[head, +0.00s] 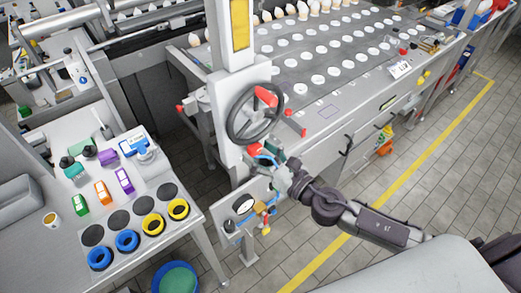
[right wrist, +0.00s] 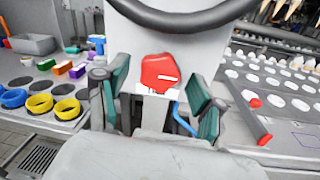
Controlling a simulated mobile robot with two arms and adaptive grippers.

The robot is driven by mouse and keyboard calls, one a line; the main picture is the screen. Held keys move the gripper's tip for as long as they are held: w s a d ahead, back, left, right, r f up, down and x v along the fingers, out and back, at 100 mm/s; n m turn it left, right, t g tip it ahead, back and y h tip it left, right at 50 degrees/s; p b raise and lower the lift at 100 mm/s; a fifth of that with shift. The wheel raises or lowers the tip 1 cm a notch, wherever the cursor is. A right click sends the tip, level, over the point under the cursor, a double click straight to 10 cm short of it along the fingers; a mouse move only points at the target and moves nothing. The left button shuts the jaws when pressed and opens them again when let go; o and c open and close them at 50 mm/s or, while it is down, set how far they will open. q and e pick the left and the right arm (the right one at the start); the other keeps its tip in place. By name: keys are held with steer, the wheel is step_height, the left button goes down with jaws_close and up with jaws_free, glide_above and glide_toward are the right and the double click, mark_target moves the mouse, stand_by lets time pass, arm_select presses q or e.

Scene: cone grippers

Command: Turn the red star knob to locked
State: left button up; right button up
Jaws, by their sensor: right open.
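The red star knob (right wrist: 160,72) is on the front of a white machine column, below a dark handwheel (right wrist: 190,22). It has a small white mark at its lower right. In the head view the knob (head: 254,149) is partly hidden behind my right gripper (head: 270,161). The right gripper (right wrist: 158,102) is open, its two green-padded fingers on either side of the knob in the wrist view. A label under the knob is mostly covered and unreadable. My left gripper is not in view.
A red-tipped lever (right wrist: 264,138) sticks out right of the knob. A gauge (head: 243,204) and small valves sit below it. A side table (head: 60,245) with colored rings and blocks stands left. A conveyor (head: 330,110) with white discs runs behind. Floor at right is clear.

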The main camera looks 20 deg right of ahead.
steer(key=c, duration=1.1)
steer(key=shift+c, duration=0.2)
steer(key=m+b, duration=0.2)
steer(key=m, duration=0.1)
steer(key=shift+f+m, duration=0.15)
steer(key=shift+m, duration=0.25)
steer(key=m+b, duration=0.1)
steer(key=m, duration=0.3)
steer(key=shift+m+t+b, duration=0.3)
steer(key=shift+m+t, duration=0.1)
steer(key=m, duration=0.4)
steer(key=shift+m, duration=0.4)
steer(key=m+h, duration=0.1)
steer(key=m, duration=0.4)
steer(key=shift+a+t, duration=0.1)
steer(key=shift+t, duration=0.2)
steer(key=shift+s+m, duration=0.1)
steer(key=shift+m, duration=0.3)
